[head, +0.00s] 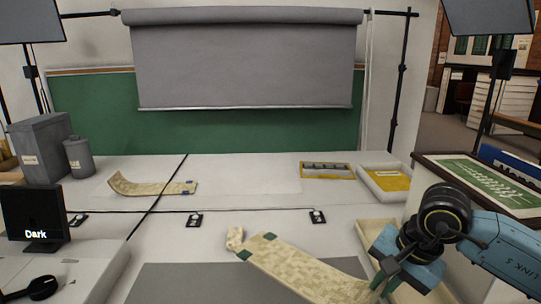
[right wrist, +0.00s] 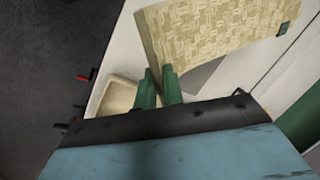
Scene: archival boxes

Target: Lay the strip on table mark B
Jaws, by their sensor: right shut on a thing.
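A long cream patterned strip (head: 300,270) with green corner tabs slants across the lower middle of the head view, its far end curled. My right gripper (head: 380,282) is shut on its near right end. In the right wrist view, the green fingers (right wrist: 160,88) meet the edge of the strip (right wrist: 205,35). Whether the strip touches the table is unclear. Small black-and-white table markers stand at left (head: 78,219), middle (head: 194,220) and right (head: 317,216); their letters are too small to read, so I cannot tell which is B. My left gripper is not in view.
A second curled cream strip (head: 150,187) lies at the back left of the white table. A yellow-edged tray (head: 326,177) and a white box (head: 383,192) stand at the back right. A grey mat (head: 190,285) lies in front. A black "Dark" display (head: 35,210) stands left.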

